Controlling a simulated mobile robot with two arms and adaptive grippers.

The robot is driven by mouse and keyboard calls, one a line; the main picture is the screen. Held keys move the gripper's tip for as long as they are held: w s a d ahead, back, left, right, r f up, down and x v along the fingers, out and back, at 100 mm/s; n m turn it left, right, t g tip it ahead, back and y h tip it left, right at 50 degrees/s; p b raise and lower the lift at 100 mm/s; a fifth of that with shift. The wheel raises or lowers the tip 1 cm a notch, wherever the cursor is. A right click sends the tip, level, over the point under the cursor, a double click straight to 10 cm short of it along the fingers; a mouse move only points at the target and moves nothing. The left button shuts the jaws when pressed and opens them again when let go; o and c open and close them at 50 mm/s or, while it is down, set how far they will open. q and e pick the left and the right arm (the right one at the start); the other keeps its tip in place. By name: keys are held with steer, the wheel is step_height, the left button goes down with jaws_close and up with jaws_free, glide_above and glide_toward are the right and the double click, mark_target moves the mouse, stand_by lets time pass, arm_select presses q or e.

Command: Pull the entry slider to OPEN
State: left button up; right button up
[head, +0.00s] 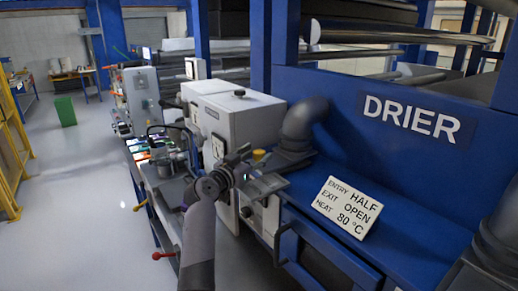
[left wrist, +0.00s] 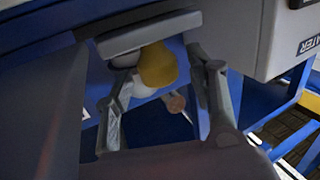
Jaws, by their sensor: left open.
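My left gripper (head: 246,164) is open in front of the drier's left end, beside the grey pipe elbow (head: 304,124). A yellow knob (head: 259,154) shows just behind the fingers. In the left wrist view the yellow knob (left wrist: 158,66) lies between the two spread fingers of my left gripper (left wrist: 160,112), with pale rounded parts beside it and a grey plate (left wrist: 150,35) above. I cannot tell whether the fingers touch it. No label marks this knob as the entry slider. The sign (head: 348,207) on the drier reads ENTRY HALF, EXIT OPEN, HEAT 80 °C. My right gripper is not in view.
The blue drier body (head: 400,150) fills the right side. A white cabinet (head: 236,122) stands close behind my left gripper. A blue rail (head: 335,250) runs low along the drier's front. A red-tipped lever (head: 163,255) sticks out at the left.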

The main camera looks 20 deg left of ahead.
arm_select(q)
steer(key=shift+x, duration=1.1)
jaws_close()
